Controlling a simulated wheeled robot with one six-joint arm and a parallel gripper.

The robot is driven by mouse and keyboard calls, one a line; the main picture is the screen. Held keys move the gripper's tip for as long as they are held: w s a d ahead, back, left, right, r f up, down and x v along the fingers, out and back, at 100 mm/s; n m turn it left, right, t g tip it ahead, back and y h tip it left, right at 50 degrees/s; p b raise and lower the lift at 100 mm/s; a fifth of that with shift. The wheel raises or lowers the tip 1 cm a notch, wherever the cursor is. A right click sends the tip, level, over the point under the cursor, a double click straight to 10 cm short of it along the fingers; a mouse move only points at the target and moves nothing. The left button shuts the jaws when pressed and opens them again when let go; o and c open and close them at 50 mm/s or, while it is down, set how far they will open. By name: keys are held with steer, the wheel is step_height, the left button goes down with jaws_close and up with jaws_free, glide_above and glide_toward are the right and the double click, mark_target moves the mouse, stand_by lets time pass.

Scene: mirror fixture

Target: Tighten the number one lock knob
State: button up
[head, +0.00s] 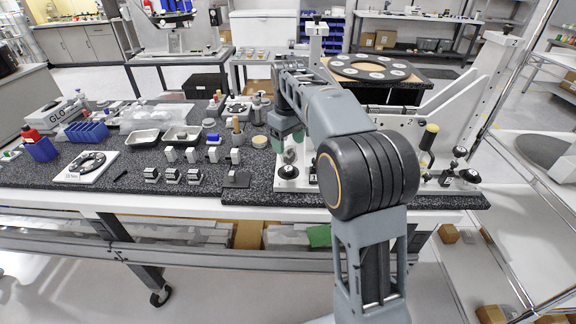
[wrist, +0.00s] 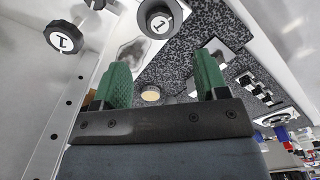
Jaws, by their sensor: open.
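In the wrist view a round black knob (wrist: 159,19) with a white face marked 1 stands at the top centre, beyond my gripper (wrist: 161,62). A second black knob (wrist: 65,38) marked 1 is at the upper left, on the white fixture (wrist: 32,85). I cannot tell which one is the lock knob. My gripper's green fingers are spread with nothing between them, apart from both knobs. In the head view my gripper (head: 289,146) points down above a black knob (head: 288,171) on the fixture's white base; my arm hides part of the fixture.
The speckled dark bench top (head: 130,190) holds small blocks, metal trays (head: 182,136) and blue bins (head: 86,131) to the left. A large dark ring (head: 375,67) with white discs lies behind my arm. A metal rack (head: 540,190) stands at the right.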

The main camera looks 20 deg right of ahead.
mark_target(288, 168)
step_height(288, 168, down, 9)
steer(key=shift+r, duration=0.1)
stand_by(0.3)
steer(key=c, duration=0.9)
